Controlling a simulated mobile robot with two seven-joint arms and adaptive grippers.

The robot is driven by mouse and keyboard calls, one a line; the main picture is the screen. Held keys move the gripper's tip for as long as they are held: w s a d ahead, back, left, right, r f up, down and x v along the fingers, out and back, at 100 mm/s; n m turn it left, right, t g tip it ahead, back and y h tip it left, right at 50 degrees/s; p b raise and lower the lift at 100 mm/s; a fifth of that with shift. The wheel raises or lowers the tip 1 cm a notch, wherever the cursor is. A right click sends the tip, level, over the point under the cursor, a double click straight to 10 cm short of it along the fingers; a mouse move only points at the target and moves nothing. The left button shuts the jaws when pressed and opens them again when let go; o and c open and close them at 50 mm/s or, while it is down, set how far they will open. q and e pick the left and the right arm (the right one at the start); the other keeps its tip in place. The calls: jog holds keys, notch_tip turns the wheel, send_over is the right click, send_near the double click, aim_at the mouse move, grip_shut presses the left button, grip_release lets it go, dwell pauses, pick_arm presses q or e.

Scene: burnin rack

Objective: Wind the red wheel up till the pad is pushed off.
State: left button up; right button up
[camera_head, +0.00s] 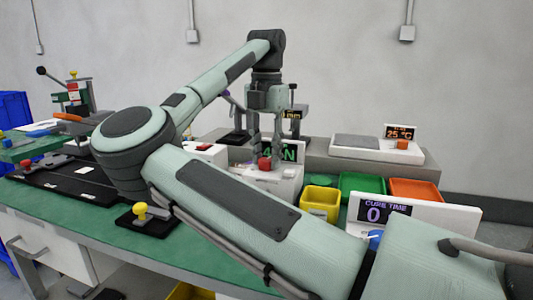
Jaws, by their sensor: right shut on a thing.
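My right gripper (265,150) points straight down at the middle of the table. Its fingers are shut on a small red part, which I take to be the red wheel (264,163). The red part sits on top of a white device (275,180). A display behind the fingers (289,151) shows green characters ending in N; the fingers cover part of it. I cannot make out the pad, and my arm hides much of the table in front. My left gripper is not in view.
To the right stand a yellow bin (320,204), a green bin (362,184), an orange bin (413,190) and a CURE TIME display (375,213) reading 0. A grey plate (357,143) with a 25 °C display is behind. A yellow knob (141,210) stands front left.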

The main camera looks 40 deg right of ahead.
aim_at(267, 159)
jog(key=shift+m, duration=1.5)
jog(key=o, duration=0.9)
notch_tip(267, 159, up, 12)
